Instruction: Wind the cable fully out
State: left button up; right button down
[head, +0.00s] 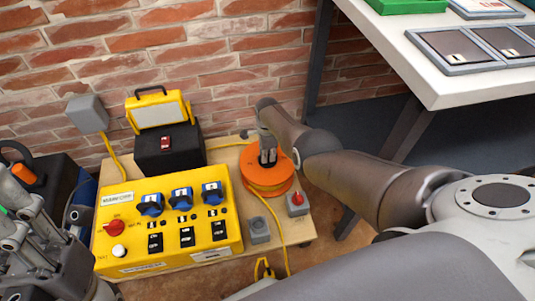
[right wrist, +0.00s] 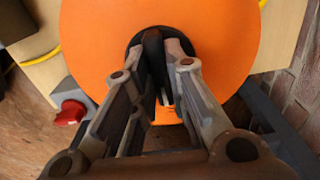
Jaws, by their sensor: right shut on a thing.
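The orange cable reel (head: 279,185) lies flat on a wooden board, with yellow cable (head: 279,225) running from it toward the front. My right gripper (head: 267,156) points down at the reel's middle and is shut on a dark upright piece at the hub. In the right wrist view the orange reel disc (right wrist: 95,45) fills the upper middle. There the fingers of my right gripper (right wrist: 160,85) close around the dark hub piece (right wrist: 153,50); its lower part is hidden. My left gripper (head: 25,225) is partly in view at the left edge; its fingertips are unclear.
A yellow box (head: 180,245) with blue sockets and black switches stands left of the reel. Behind it is a black case (head: 167,146). A white table (head: 425,70) stands at the upper right.

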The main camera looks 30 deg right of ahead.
jog(key=c, duration=1.4)
grip_release()
jog(key=shift+c, duration=0.2)
jog(key=shift+r, duration=0.1)
notch_tip(320, 180, up, 12)
